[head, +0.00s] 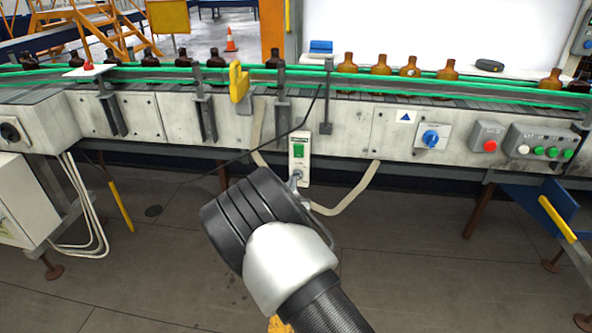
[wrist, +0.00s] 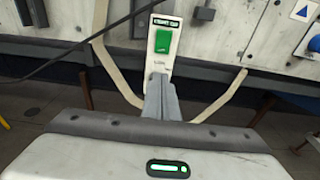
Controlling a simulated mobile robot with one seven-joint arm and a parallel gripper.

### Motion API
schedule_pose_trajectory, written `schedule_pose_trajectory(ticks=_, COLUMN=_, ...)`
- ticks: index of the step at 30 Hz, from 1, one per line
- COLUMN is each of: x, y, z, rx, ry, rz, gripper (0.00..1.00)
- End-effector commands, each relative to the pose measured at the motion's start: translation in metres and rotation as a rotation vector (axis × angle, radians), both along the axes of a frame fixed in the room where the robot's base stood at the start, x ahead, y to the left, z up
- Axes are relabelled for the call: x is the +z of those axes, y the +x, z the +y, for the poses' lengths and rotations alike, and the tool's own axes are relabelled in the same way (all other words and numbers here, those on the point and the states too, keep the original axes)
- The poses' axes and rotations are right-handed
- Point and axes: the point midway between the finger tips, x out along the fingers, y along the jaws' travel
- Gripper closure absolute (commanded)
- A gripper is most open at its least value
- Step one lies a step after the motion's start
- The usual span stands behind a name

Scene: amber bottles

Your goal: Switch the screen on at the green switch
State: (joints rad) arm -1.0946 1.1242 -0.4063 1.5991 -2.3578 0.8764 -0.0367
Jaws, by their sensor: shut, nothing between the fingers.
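The green switch (head: 299,151) is a rocker on a narrow white box (head: 304,170) that hangs on the front of the conveyor. In the wrist view the green switch (wrist: 163,41) shows upright under a dark label. My gripper (head: 296,176) is shut and empty, its fingertips just below the switch. In the wrist view the gripper tips (wrist: 160,80) overlap the lower part of the box; I cannot tell whether they touch it. A large white panel (head: 430,30) behind the conveyor may be the screen; I cannot tell whether it is lit.
Amber bottles (head: 381,65) stand along the conveyor. A blue knob (head: 431,138), a red button (head: 490,146) and several green and white buttons sit to the right. A yellow bracket (head: 239,82) sticks out at upper left of the switch. A dark cable and pale conduit run nearby.

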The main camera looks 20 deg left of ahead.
Motion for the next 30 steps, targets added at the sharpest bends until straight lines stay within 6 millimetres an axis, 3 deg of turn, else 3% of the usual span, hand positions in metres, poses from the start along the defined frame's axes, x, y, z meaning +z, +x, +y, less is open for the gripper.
schedule_pose_trajectory(ticks=3, x=-0.001, y=-0.020, z=-0.004, rx=0.001, ry=0.000, rz=0.000, gripper=1.00)
schedule_pose_trajectory(ticks=9, x=-0.004, y=-0.034, z=-0.008, rx=0.000, ry=0.001, rz=-0.001, gripper=1.00)
schedule_pose_trajectory(ticks=25, x=-0.003, y=-0.034, z=-0.010, rx=-0.005, ry=0.005, rz=-0.001, gripper=1.00)
schedule_pose_trajectory(ticks=28, x=0.010, y=-0.027, z=-0.024, rx=-0.051, ry=0.038, rz=0.001, gripper=1.00)
schedule_pose_trajectory(ticks=30, x=0.028, y=-0.016, z=-0.048, rx=-0.126, ry=0.091, rz=0.006, gripper=1.00)
